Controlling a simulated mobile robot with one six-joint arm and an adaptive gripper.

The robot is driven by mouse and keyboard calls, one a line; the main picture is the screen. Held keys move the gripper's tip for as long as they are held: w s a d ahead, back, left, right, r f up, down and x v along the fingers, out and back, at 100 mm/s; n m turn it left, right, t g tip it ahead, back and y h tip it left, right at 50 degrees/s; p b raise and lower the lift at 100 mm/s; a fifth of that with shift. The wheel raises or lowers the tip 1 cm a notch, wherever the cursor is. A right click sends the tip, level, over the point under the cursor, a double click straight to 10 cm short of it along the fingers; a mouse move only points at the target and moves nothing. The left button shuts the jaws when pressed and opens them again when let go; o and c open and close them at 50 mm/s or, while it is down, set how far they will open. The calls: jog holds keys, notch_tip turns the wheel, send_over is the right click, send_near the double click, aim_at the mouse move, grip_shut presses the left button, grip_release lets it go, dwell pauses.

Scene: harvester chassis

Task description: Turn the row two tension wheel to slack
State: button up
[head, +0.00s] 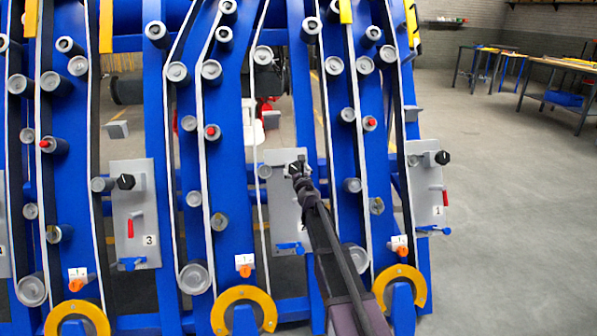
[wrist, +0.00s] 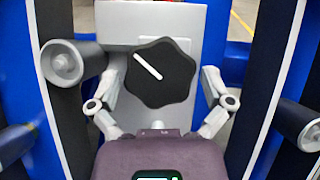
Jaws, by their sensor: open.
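The row two tension wheel is a black, lobed knob (wrist: 160,72) on a light grey panel (wrist: 190,18) in the wrist view. Its white pointer line slants toward the upper left. In the head view my arm covers most of the wheel and part of the panel (head: 283,157), including most of its number label. My gripper (wrist: 163,80) is open, with one finger on each side of the wheel; whether the fingers touch its rim cannot be told. In the head view my gripper (head: 301,178) is at the panel's upper part.
Grey rollers (wrist: 62,62) and pale belts stand close on both sides of the panel. Similar panels are at the left, marked 3 (head: 135,200), and the right, marked 1 (head: 428,185). A blue lever (head: 290,247) is low on the panel. Open floor lies at right.

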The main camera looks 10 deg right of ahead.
jog(key=c, duration=0.9)
jog(key=shift+d, duration=0.3)
jog(key=shift+a, duration=0.15)
